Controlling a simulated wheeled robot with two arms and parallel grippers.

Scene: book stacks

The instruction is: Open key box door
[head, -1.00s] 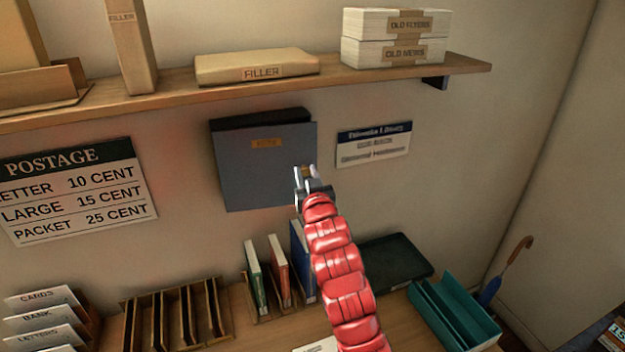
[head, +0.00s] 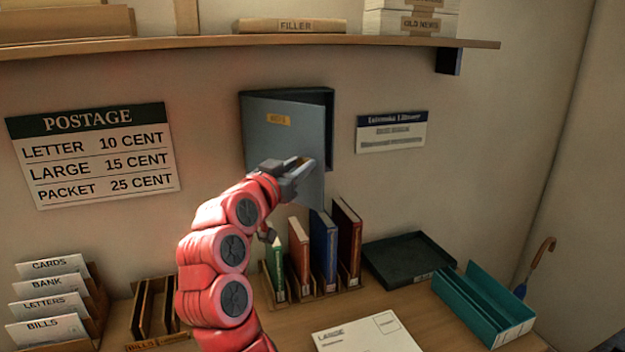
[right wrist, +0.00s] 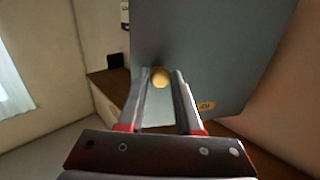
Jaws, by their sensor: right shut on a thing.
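The key box (head: 329,125) hangs on the wall below the shelf, its dark side showing at the right. Its blue-grey door (head: 272,140) with a yellow label stands partly open, its right edge swung out from the box. My right gripper (head: 303,164) is at the lower right part of the door. In the right wrist view, its fingers (right wrist: 160,88) are shut on a round yellow knob (right wrist: 160,76) on the door's face. The inside of the box is mostly hidden by the door. My left gripper is not in view.
A shelf (head: 210,46) with boxes runs above. On the desk (head: 395,300) below stand upright books (head: 324,248), a dark tray (head: 408,258), a teal tray (head: 480,305) and letter holders (head: 90,290). Wall signs (head: 95,155) flank the box.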

